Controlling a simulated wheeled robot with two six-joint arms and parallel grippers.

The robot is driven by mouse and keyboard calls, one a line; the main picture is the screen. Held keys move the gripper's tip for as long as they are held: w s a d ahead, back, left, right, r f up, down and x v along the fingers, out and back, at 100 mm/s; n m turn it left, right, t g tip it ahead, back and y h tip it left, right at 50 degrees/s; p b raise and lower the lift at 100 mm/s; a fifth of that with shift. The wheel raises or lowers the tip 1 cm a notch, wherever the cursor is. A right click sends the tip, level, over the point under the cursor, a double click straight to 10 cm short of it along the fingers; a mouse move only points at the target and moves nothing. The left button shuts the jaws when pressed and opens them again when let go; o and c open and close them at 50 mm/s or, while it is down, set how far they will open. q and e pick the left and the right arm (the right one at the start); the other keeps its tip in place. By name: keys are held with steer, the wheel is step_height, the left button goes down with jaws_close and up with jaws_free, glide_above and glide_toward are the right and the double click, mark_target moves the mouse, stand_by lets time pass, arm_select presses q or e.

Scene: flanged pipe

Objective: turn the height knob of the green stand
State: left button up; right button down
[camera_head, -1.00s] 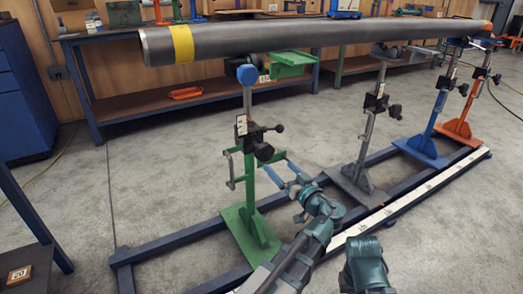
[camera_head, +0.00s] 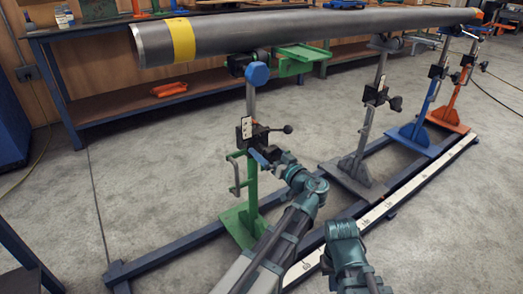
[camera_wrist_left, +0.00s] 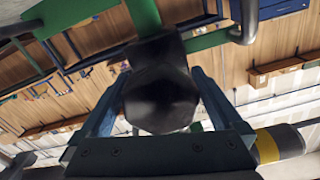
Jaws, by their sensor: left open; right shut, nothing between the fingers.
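The green stand (camera_head: 238,216) stands upright on the floor frame under the pipe's left end. Its black clamp block (camera_head: 256,136) has a lever with a ball end pointing right. My left gripper (camera_head: 264,154) is at the stand's front, just below that block, and hides the knob there in the head view. In the left wrist view the dark faceted knob (camera_wrist_left: 160,98) fills the space between the open blue fingers, one on each side. I cannot tell whether either finger touches it. My right arm shows at the lower middle, but its gripper fingers do not show.
The grey pipe (camera_head: 290,32) with a yellow band lies across the stands. A grey stand (camera_head: 352,172), a blue stand (camera_head: 414,134) and an orange stand (camera_head: 452,112) stand further right on the blue floor rails. A workbench (camera_head: 110,108) runs behind. Floor at left is open.

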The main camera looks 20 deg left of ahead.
arm_select(q)
steer(key=c, duration=1.1)
steer(key=shift+m, duration=0.4)
steer(key=m, duration=0.4)
steer(key=shift+m, duration=0.4)
steer(key=m, duration=1)
steer(key=shift+m, duration=0.4)
steer(key=m, duration=0.5)
steer(key=shift+m, duration=0.3)
